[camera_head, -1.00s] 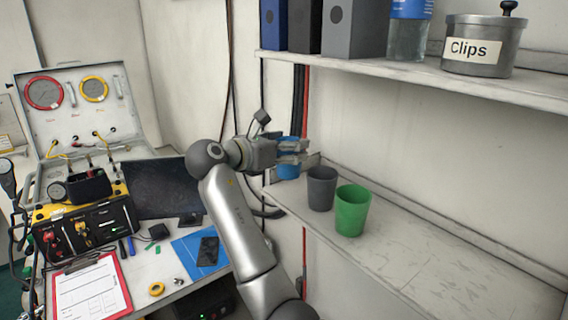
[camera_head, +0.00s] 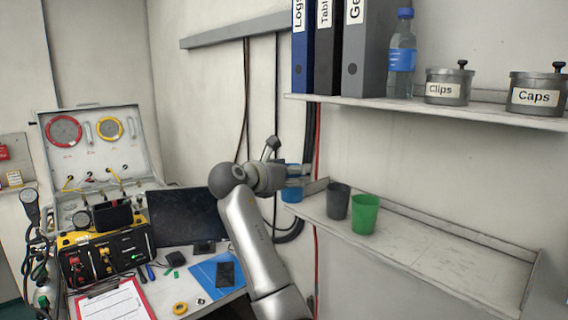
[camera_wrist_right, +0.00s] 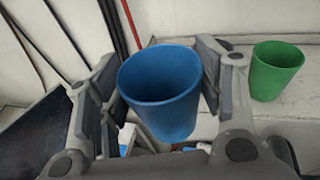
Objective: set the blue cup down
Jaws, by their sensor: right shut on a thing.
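The blue cup (camera_head: 291,194) is held upright in my right gripper (camera_head: 290,178), at the left end of the lower shelf (camera_head: 440,262). The right wrist view shows the cup (camera_wrist_right: 160,95) between the two fingers of the gripper (camera_wrist_right: 160,80), open end up. The fingers hide part of its sides. In that view its base lies outside the shelf's front edge, so it appears held clear of the shelf. My left gripper is not in view.
A dark grey cup (camera_head: 338,202) and a green cup (camera_head: 364,215) stand on the lower shelf, right of the blue cup. The shelf is bare further right. The upper shelf (camera_head: 400,103) holds binders, a bottle and tins. A desk with a monitor (camera_head: 188,216) is at left.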

